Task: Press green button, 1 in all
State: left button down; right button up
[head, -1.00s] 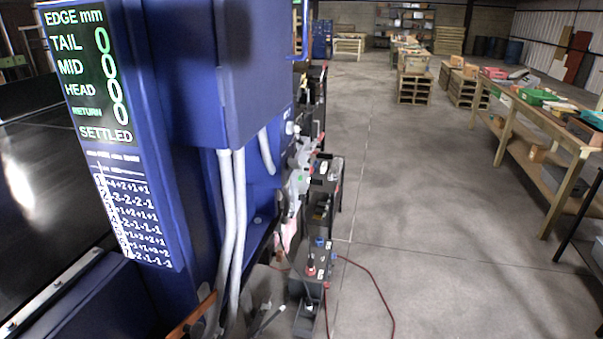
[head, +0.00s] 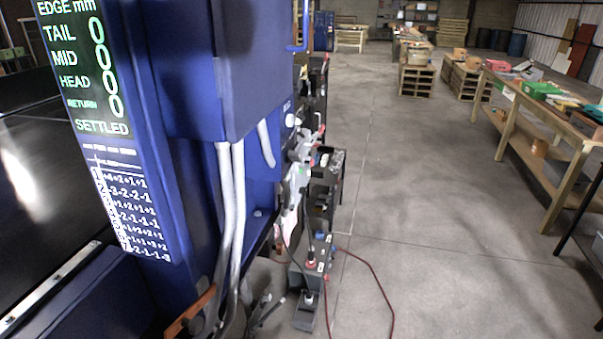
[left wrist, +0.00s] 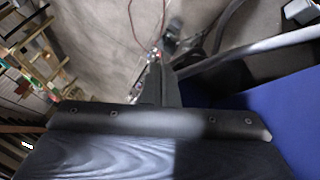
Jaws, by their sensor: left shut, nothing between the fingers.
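I cannot make out a green button for certain in either view. A small pale round fitting (head: 290,120) sits on the right edge of the blue machine (head: 190,85); its colour and kind are unclear. My left gripper (left wrist: 157,62) shows in the left wrist view, shut and empty, its narrow dark fingers pointing up the picture above the floor. A blue surface lies to its right, apart from the fingertips. In the head view I cannot clearly pick out my left gripper from the cluttered grey and white parts beside the machine. My right gripper is not in view.
The machine carries a display (head: 85,75) reading zeros and SETTLED, and grey conduits (head: 238,225). Dark equipment (head: 325,185) stands right of it, with a red cable (head: 375,275) on the floor. A wooden bench (head: 520,120) holds boxes at right. Open floor lies between.

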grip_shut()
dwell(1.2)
